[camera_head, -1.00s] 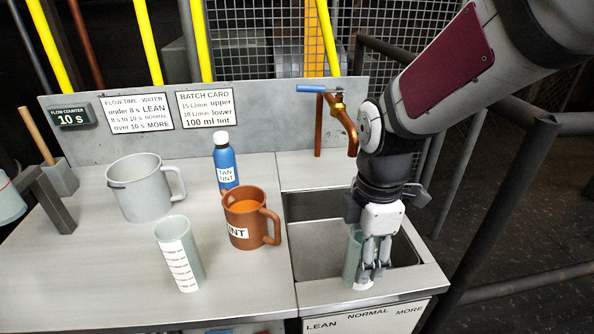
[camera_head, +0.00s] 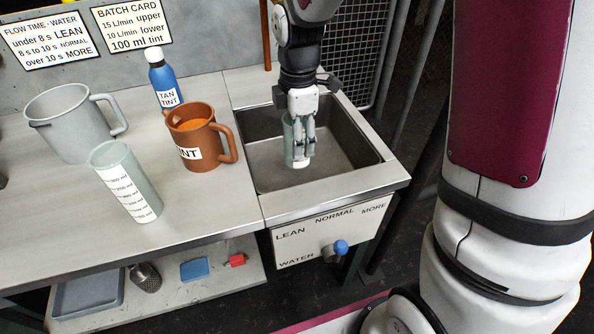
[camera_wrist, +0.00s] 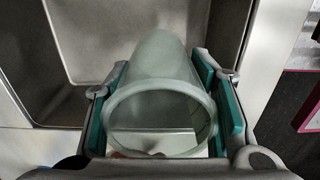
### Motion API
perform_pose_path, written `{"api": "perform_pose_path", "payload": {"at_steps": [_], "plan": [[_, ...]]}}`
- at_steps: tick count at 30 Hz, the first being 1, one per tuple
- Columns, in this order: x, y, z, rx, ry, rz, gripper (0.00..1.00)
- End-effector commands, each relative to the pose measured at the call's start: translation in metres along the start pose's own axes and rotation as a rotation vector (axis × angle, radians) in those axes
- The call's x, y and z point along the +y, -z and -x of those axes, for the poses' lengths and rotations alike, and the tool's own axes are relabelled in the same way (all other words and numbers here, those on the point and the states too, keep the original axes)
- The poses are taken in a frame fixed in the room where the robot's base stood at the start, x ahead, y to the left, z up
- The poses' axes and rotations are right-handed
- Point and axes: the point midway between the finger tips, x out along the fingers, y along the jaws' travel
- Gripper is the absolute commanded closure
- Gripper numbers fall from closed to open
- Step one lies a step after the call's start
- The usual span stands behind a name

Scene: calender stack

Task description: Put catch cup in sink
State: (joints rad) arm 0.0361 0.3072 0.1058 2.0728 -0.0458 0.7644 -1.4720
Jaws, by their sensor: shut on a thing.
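My gripper (camera_head: 302,138) points down over the sink (camera_head: 400,172) and is shut on the catch cup (camera_head: 290,142), a pale grey-green cup. In the wrist view, the cup (camera_wrist: 165,75) sits between the two teal-padded fingers, its open rim toward the camera. In the head view, the cup's lower end shows against the sink's inside; I cannot tell whether it touches the bottom. The fingers hide part of the cup.
A graduated pale green cup (camera_head: 127,182), a brown mug (camera_head: 190,140), a grey jug (camera_head: 68,125) and a blue tint bottle (camera_head: 163,78) stand on the counter left of the sink. A blue knob (camera_head: 340,247) is on the front panel. Nothing else shows in the basin.

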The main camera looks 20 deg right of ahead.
Motion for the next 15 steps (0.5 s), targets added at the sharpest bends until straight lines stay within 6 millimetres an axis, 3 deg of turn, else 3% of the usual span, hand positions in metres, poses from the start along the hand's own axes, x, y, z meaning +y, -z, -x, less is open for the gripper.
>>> {"api": "perform_pose_path", "payload": {"at_steps": [1,6,15], "plan": [[-0.001,0.000,-0.017,0.000,0.004,0.001,0.83],[0.000,0.001,-0.047,0.000,0.002,0.002,0.83],[-0.001,0.000,-0.067,0.000,0.002,0.001,0.83]]}}
